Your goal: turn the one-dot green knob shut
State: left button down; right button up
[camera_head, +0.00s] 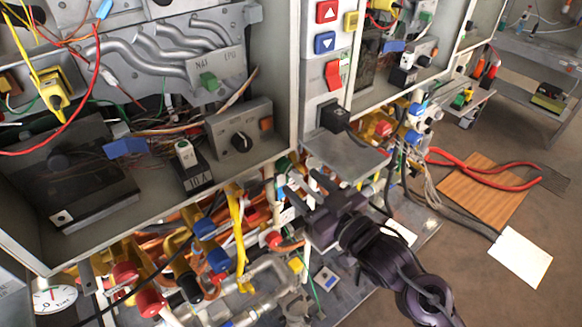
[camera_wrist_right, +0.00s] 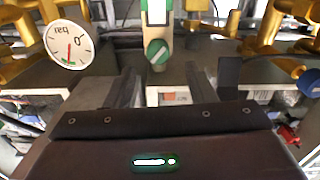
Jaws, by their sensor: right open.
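A round green knob (camera_wrist_right: 157,52) on a pale upright fitting shows in the middle of the right wrist view, with a light slanted stripe across its face. I cannot make out a dot on it. My right gripper (camera_wrist_right: 158,80) is open, its two dark fingers on either side of the knob's line and the knob beyond their tips. In the head view my right gripper (camera_head: 304,184) reaches in among the pipes below the grey cabinets. A small green part (camera_head: 283,164) shows just past its fingers; I cannot tell if it is that knob. My left gripper is not in view.
Brass and copper pipes with red and blue caps (camera_head: 205,229) crowd the area left of my right gripper. A yellow pipe (camera_head: 238,235) stands close by. A gauge (camera_wrist_right: 68,45) is at the wrist view's left. A grey shelf (camera_head: 345,160) juts out just above the gripper.

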aim_at(288, 169)
jog(key=p+x, duration=0.1)
jog(key=x, duration=0.3)
jog(key=shift+w+p, duration=0.2)
jog(key=shift+p, duration=0.1)
jog(key=shift+w+a+f, duration=0.1)
jog(key=shift+w+a, duration=0.2)
jog(key=shift+w, duration=0.1)
jog(key=c, duration=1)
